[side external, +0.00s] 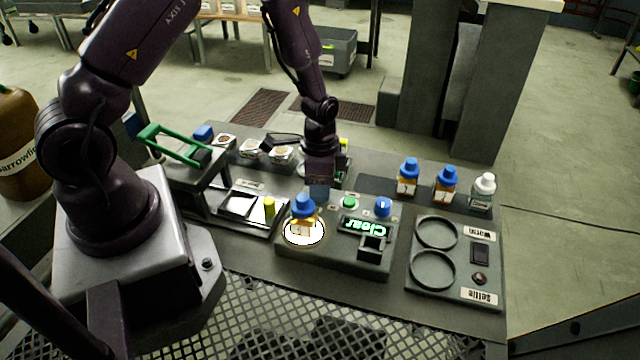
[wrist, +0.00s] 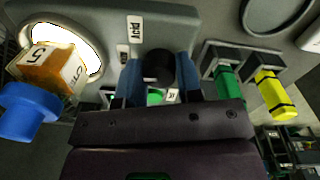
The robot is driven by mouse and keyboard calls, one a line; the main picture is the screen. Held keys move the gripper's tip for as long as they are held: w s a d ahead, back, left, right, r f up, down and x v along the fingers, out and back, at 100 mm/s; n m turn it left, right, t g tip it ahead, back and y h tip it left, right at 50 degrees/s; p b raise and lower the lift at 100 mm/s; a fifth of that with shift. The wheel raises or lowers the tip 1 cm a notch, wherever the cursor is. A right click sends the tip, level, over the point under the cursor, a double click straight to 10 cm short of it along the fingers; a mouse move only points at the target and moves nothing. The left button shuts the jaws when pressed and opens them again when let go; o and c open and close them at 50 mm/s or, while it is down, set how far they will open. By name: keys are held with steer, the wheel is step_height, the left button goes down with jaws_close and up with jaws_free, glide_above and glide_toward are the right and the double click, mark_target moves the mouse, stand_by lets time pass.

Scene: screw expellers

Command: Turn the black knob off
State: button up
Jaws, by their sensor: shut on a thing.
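The black knob (wrist: 158,66) shows in the wrist view between the two blue fingers of my gripper (wrist: 158,82). The gripper is shut on it, with one finger on each side. In the side view my gripper (side external: 319,190) points down at the back of the grey machine (side external: 335,262), and it hides the knob there. I cannot tell the knob's setting.
An orange bottle with a blue cap (side external: 303,207) stands on a lit white disc (side external: 293,236), left of a green "Clear" display (side external: 364,227). A green button (side external: 349,202) and a blue knob (side external: 383,207) are right of my gripper. Several bottles stand further right.

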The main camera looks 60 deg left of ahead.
steer(key=n, duration=1)
steer(key=shift+n, duration=0.4)
stand_by(0.4)
steer(key=o, duration=0.9)
steer(key=shift+o, duration=0.2)
steer(key=shift+r, duration=0.1)
step_height(320, 180, up, 13)
steer(key=shift+s+a, duration=0.2)
